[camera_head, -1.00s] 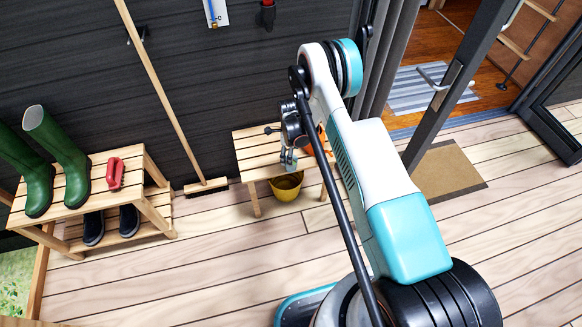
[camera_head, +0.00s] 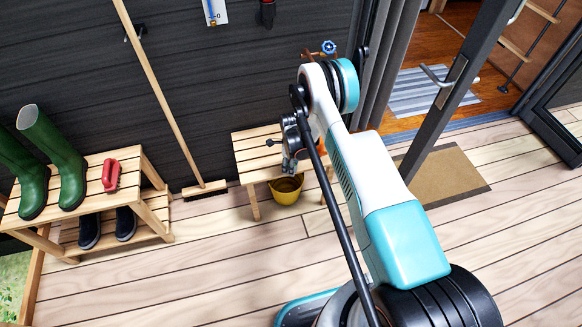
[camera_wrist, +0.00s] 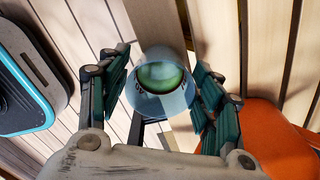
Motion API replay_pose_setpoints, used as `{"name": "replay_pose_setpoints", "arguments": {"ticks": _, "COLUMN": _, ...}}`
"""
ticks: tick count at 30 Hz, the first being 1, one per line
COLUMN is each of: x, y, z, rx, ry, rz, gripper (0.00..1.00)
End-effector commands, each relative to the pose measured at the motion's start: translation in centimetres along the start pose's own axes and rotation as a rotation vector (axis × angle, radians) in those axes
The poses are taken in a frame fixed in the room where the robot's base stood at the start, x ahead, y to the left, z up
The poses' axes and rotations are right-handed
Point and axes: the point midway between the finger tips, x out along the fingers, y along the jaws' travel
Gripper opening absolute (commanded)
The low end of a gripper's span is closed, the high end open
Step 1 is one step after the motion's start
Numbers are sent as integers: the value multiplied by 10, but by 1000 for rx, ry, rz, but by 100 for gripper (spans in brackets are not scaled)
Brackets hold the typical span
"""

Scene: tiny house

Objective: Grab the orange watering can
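The orange watering can (camera_wrist: 275,145) shows in part at the lower right of the wrist view, beside and outside my right finger. In the head view my arm hides nearly all of it. My gripper (camera_wrist: 160,85) is open, its two dark green fingers spread apart. Between them in the wrist view is a rounded, translucent bluish thing with a green centre (camera_wrist: 163,77); I cannot tell whether they touch it. In the head view my gripper (camera_head: 289,160) is over the small slatted wooden bench (camera_head: 253,150).
A yellow bucket (camera_head: 286,189) is under the bench's front edge. A broom (camera_head: 165,95) leans on the dark wall. Left is a rack (camera_head: 145,165) with green boots (camera_head: 62,155) and a red-handled item (camera_head: 111,175). A doormat (camera_head: 445,177) lies right; the front floor is clear.

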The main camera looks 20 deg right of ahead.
Motion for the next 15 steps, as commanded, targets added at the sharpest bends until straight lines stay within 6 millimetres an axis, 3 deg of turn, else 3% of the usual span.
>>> {"name": "replay_pose_setpoints", "arguments": {"ticks": 1, "x": 0, "y": 0, "z": 0, "rx": 0, "ry": 0, "rz": 0, "gripper": 39}}
{"name": "replay_pose_setpoints", "arguments": {"ticks": 3, "x": 0, "y": 0, "z": 0, "rx": 0, "ry": 0, "rz": 0, "gripper": 23}}
{"name": "replay_pose_setpoints", "arguments": {"ticks": 4, "x": 0, "y": 0, "z": 0, "rx": 0, "ry": 0, "rz": 0, "gripper": 21}}
{"name": "replay_pose_setpoints", "arguments": {"ticks": 15, "x": -1, "y": 0, "z": 0, "rx": 0, "ry": 0, "rz": 0, "gripper": 21}}
